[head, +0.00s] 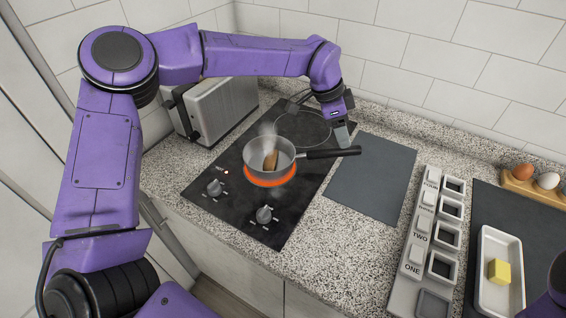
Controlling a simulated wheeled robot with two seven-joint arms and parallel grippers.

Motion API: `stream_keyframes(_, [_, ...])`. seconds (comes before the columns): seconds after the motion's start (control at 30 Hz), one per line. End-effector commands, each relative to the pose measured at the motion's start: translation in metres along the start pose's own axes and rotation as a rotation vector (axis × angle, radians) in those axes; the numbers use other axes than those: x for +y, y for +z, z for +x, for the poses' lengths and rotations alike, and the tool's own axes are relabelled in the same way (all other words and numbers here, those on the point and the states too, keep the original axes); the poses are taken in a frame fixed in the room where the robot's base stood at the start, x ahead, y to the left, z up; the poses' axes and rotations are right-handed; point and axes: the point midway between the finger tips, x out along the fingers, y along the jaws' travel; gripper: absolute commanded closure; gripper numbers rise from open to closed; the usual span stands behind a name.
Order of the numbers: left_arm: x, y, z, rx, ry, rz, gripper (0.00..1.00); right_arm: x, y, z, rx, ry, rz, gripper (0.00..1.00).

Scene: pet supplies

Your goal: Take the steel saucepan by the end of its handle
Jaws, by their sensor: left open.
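The steel saucepan (256,158) stands on a glowing orange hob ring (270,179) of the black cooktop. Steam rises from it, and a brown piece, perhaps wooden, shows inside. Its black handle (325,154) points right, past the cooktop edge and over the dark grey mat. My left gripper (343,142) is open and reaches down from behind to the outer part of the handle. One grey finger shows just above and behind the handle; whether it touches, and where the other finger is, I cannot tell. My right gripper is out of view.
A steel toaster (217,104) stands at the back left. The dark grey mat (370,178) right of the cooktop is clear. Further right are a labelled grey rack (409,268), a white tray (493,296) with a yellow block (499,271), and eggs in a wooden holder (517,186).

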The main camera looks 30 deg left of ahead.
Motion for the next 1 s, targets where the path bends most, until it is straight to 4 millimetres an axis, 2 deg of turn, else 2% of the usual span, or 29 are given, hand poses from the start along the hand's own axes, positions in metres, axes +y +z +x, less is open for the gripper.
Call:
stream_keyframes(0.13, [0.001, -0.001, 0.026, -0.004, 0.004, -0.001, 0.42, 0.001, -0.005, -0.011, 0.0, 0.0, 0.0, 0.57])
stream_keyframes(0.27, [0.002, -0.001, 0.04, -0.004, 0.002, -0.002, 0.42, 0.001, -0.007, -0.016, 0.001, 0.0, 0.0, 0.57])
stream_keyframes(0.37, [0.006, -0.004, 0.053, -0.005, 0.004, -0.002, 0.42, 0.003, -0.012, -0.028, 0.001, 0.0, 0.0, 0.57])
stream_keyframes(0.5, [0.008, -0.005, 0.08, -0.004, 0.002, -0.003, 0.42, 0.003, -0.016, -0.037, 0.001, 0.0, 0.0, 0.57])
stream_keyframes(0.6, [0.008, -0.004, 0.089, -0.002, 0.0, -0.003, 0.42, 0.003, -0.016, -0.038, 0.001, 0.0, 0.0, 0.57])
stream_keyframes(0.8, [0.007, -0.004, 0.091, -0.001, -0.001, -0.003, 0.42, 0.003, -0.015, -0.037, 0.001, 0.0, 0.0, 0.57])
stream_keyframes(0.93, [0.007, -0.004, 0.091, -0.001, -0.001, -0.003, 0.84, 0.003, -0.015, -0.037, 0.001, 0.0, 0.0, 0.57])
stream_keyframes(1.0, [0.007, -0.004, 0.091, -0.001, -0.001, -0.003, 1.0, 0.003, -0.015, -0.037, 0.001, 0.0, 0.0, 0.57])
